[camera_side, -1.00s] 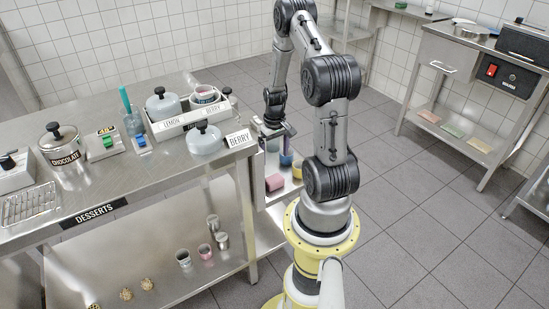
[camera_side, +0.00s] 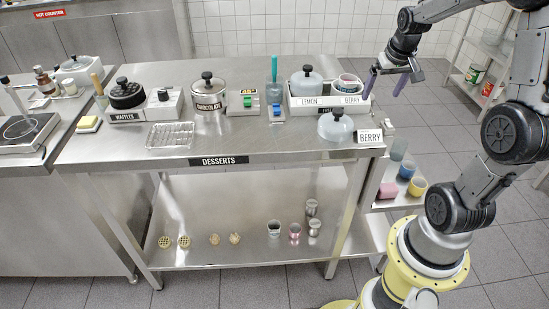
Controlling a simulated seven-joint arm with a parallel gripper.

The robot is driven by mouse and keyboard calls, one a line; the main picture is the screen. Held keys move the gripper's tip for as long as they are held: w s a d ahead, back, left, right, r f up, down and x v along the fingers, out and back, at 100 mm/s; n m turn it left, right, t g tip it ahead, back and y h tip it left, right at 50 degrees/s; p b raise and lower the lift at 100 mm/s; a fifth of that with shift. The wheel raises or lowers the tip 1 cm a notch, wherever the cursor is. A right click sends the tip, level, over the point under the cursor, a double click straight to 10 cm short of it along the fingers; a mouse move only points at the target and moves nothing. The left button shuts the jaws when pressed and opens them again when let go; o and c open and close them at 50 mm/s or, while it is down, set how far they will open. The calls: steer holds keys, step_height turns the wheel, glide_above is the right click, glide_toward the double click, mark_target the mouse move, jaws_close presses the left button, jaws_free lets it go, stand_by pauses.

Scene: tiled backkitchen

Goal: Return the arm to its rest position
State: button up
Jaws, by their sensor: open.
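My gripper (camera_side: 385,88) is in the upper right of the side view, at the end of my raised arm. Its two purple-grey fingers are spread apart with nothing between them. In the picture it shows just right of the white LEMON/BERRY holder (camera_side: 318,100), by the right end of the steel DESSERTS bench (camera_side: 130,148). It appears higher than the bench top and touches nothing that I can see. My arm bends up and out of the top right of the picture.
The CHOCOLATE pot (camera_side: 209,92) and waffle iron (camera_side: 126,94) stand further left. Tiled floor is clear behind my gripper.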

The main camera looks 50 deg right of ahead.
steer(key=s+a+r+n+t, duration=0.1)
steer(key=a+r+n, duration=0.15)
steer(key=a, duration=0.55)
steer(key=s+a+r+n+t, duration=0.1)
steer(key=a+r, duration=0.3)
steer(key=a, duration=0.4)
steer(key=s+a+n+t+y, duration=0.1)
steer(key=s+a+n, duration=0.3)
steer(key=s+a, duration=0.5)
steer(key=shift+a+f+y, duration=0.15)
steer(key=shift+a+y, duration=0.6)
steer(key=shift+y, duration=0.15)
